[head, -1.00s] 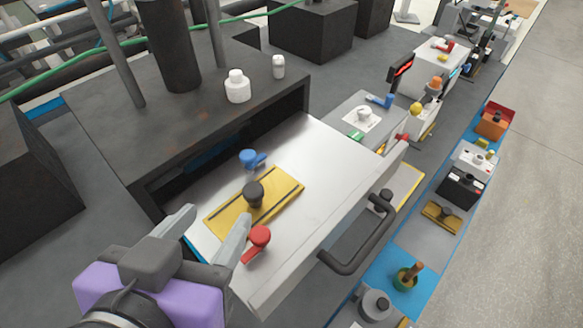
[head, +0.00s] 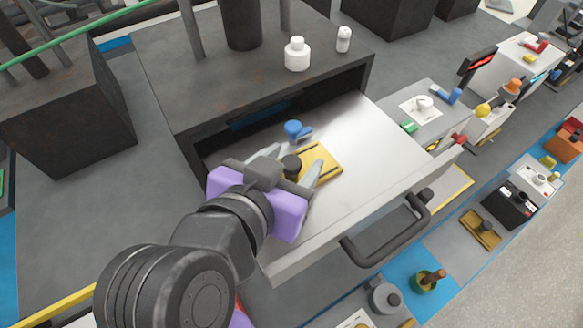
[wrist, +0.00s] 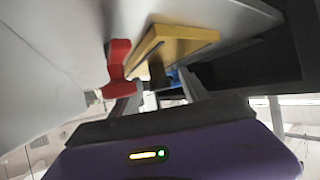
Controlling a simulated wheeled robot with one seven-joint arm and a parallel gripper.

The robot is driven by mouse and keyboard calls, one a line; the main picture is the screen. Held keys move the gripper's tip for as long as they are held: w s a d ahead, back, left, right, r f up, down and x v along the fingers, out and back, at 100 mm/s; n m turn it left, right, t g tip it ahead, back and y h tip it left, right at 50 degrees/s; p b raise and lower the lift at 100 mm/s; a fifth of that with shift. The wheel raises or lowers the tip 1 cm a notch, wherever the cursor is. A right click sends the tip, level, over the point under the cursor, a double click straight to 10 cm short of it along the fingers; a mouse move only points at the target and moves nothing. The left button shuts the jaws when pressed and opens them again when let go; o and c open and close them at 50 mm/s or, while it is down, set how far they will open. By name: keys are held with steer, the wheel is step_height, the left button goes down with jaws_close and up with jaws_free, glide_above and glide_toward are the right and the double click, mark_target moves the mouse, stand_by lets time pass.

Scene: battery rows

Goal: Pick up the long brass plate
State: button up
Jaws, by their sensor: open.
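The long brass plate (head: 322,168) lies flat in the open pale drawer (head: 375,150), with a black knob (head: 291,166) on top. My gripper (head: 294,161) is open, its two fingers on either side of the knob in the head view. In the wrist view the brass plate (wrist: 185,42) and its knob (wrist: 157,74) sit ahead of my gripper (wrist: 158,88), the knob between the fingers. I cannot tell whether the fingers touch it. My gripper and arm hide part of the plate in the head view.
A blue-knobbed piece (head: 297,130) lies behind the plate. A red-handled piece (wrist: 117,65) is close beside a finger in the wrist view. The drawer's dark handle (head: 390,235) sticks out in front. Another brass piece (head: 480,230) lies on the lower right strip.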

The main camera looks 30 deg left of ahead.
jaws_close()
stand_by(1.4)
